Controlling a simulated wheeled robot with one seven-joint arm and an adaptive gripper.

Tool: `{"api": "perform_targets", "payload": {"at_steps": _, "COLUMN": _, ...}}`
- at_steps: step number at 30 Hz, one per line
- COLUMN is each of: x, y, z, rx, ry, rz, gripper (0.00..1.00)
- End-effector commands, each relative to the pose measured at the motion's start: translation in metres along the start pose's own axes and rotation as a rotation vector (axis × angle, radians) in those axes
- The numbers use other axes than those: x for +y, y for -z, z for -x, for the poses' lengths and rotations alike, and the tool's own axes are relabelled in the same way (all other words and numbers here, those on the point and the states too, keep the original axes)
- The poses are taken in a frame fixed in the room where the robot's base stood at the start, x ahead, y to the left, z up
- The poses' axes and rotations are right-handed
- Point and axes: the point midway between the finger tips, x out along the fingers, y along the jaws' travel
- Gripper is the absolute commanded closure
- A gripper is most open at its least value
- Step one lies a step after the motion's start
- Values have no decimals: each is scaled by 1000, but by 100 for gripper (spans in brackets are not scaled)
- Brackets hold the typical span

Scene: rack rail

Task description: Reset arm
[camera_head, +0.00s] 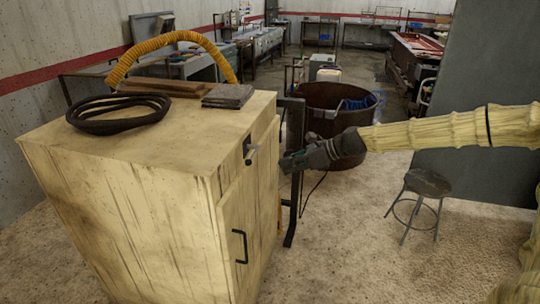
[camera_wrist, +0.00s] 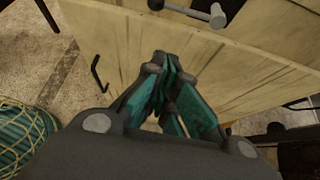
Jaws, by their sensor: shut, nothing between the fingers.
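My gripper (camera_head: 288,163) is at the end of my arm, which reaches in from the right in the head view. Its fingertips are close to the right side of a wooden cabinet (camera_head: 110,210), near a small grey handle (camera_head: 251,154) high on that side. In the wrist view my gripper (camera_wrist: 168,65) has its fingers together and empty, over the cabinet's wooden panel (camera_wrist: 110,42). The grey handle (camera_wrist: 205,14) shows beyond the fingertips, apart from them. A black bar pull (camera_wrist: 97,72) is left of the fingers; the same pull (camera_head: 241,246) is lower on the cabinet.
A black hose coil (camera_head: 118,112), a yellow hose (camera_head: 165,40) and a grey block (camera_head: 228,96) lie on the cabinet top. A dark metal frame (camera_head: 294,170) stands just beside my gripper. A rusty tub (camera_head: 335,112), a stool (camera_head: 428,184) and a grey partition (camera_head: 487,90) stand beyond.

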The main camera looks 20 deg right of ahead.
Motion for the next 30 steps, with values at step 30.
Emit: {"api": "perform_targets", "payload": {"at_steps": 30, "x": 180, "y": 230, "z": -146, "rx": 494, "ry": -243, "rz": 815, "gripper": 100}}
